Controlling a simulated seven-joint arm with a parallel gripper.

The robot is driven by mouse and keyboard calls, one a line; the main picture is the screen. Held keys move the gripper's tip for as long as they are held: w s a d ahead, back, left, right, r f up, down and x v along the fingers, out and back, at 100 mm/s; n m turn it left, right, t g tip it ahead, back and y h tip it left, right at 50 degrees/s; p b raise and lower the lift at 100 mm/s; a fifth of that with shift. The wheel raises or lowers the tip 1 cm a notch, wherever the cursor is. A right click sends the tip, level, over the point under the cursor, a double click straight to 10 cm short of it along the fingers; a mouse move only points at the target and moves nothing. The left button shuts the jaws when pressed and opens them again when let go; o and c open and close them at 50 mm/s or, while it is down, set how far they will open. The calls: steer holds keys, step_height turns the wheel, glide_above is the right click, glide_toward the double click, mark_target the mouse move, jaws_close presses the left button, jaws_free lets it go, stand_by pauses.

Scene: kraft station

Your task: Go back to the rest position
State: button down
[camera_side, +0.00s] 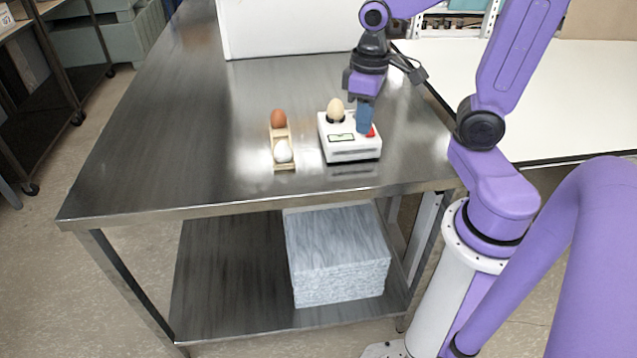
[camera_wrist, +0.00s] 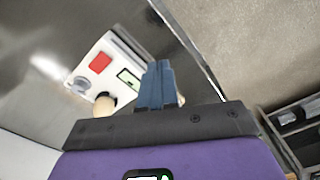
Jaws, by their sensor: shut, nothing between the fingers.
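My gripper (camera_side: 364,117) is shut and empty, its blue fingers together and pointing down over the right part of a white device. The fingers also show in the wrist view (camera_wrist: 157,84). The white device (camera_side: 352,153) has a small green display and a red button (camera_side: 371,133); it also shows in the wrist view (camera_wrist: 92,54). A beige egg (camera_side: 335,105) sits upright in a dark holder on top of the device; part of it shows in the wrist view (camera_wrist: 104,104). I cannot tell whether the fingertips touch the device.
A wooden holder (camera_side: 281,134) left of the device carries a brown egg (camera_side: 279,118) and a white egg (camera_side: 283,152). The steel table (camera_side: 170,130) is clear to the left. A white panel (camera_side: 290,28) stands at the back. A grey block (camera_side: 337,255) lies on the lower shelf.

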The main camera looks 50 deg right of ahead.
steer(key=s+a+f+n, duration=0.1)
steer(key=s+a+n, duration=0.7)
steer(key=s, duration=0.4)
steer(key=shift+s+a+n, duration=0.15)
steer(key=shift+a+n, duration=0.05)
steer(key=shift+n, duration=0.6)
steer(key=c, duration=1.8)
jaws_free()
